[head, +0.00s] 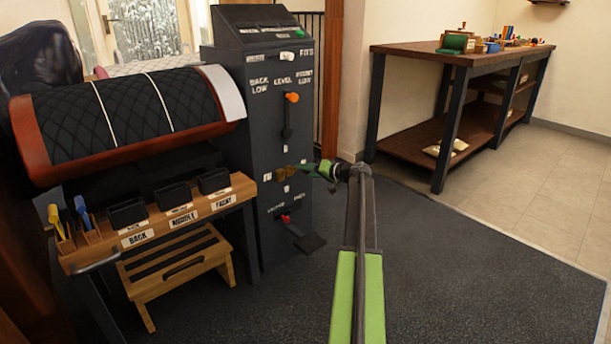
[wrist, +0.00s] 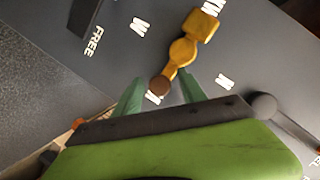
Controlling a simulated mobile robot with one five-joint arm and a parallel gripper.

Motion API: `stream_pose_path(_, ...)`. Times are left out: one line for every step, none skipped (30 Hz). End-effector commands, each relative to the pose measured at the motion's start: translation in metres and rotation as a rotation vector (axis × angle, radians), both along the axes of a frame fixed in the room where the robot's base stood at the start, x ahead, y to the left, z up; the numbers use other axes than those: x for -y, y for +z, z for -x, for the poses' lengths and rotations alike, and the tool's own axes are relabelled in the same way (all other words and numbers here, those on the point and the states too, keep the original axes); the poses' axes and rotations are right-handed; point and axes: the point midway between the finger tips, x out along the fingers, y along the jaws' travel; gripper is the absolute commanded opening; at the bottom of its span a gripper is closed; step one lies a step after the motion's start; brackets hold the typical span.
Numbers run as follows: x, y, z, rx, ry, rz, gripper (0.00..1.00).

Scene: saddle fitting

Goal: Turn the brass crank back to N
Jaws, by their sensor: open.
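The brass crank (wrist: 183,50) is on the front of the dark column. In the wrist view it runs from a square brass block at the top, through a round hub, to a brown knob (wrist: 160,85) at its lower end. My gripper (wrist: 164,79) is open, with one green finger on each side of the knob; I cannot tell if either touches it. A white letter beside the knob is partly hidden and unreadable. In the head view the crank (head: 283,173) is small, just left of my gripper (head: 308,170).
The column (head: 262,130) also carries an orange-knobbed lever (head: 291,98) above the crank and a red-knobbed one (head: 285,218) below. A black quilted saddle form (head: 140,105) and a wooden tray shelf (head: 160,227) stand left. A workbench (head: 460,57) is at back right. Dark floor mat lies open at right.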

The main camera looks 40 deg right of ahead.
Motion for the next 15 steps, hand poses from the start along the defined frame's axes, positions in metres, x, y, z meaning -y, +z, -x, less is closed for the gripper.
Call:
stream_pose_path(0.0001, -0.0016, -0.0031, 0.0, 0.0, 0.0, 0.48)
stream_pose_path(-0.0001, -0.0017, -0.0041, 0.0, 0.0, 0.0, 0.48)
stream_pose_path(-0.0003, -0.0016, -0.0049, 0.0, 0.0, 0.0, 0.48)
stream_pose_path(-0.0005, -0.0016, -0.0052, 0.0, 0.0, 0.0, 0.48)
stream_pose_path(-0.0005, -0.0015, -0.0054, 0.0, 0.0, 0.0, 0.48)
stream_pose_path(-0.0006, -0.0014, -0.0053, 0.0, 0.0, 0.0, 0.48)
stream_pose_path(-0.0006, -0.0013, -0.0052, 0.0, 0.0, 0.0, 0.48)
stream_pose_path(-0.0006, -0.0013, -0.0051, 0.0, 0.0, 0.0, 0.48)
stream_pose_path(-0.0005, -0.0012, -0.005, 0.0, 0.0, -0.001, 0.48)
stream_pose_path(-0.0004, -0.0013, -0.0049, 0.0, 0.0, -0.001, 0.48)
stream_pose_path(-0.0005, -0.0013, -0.0049, 0.0, 0.0, -0.001, 0.44)
stream_pose_path(-0.0004, -0.0012, -0.0048, 0.0, 0.0, -0.001, 0.39)
stream_pose_path(-0.0004, -0.0012, -0.0047, 0.0, 0.0, -0.001, 0.35)
stream_pose_path(-0.0004, -0.0012, -0.0047, -0.001, -0.001, -0.001, 0.31)
stream_pose_path(-0.0003, -0.0013, -0.0047, 0.0, 0.0, -0.001, 0.26)
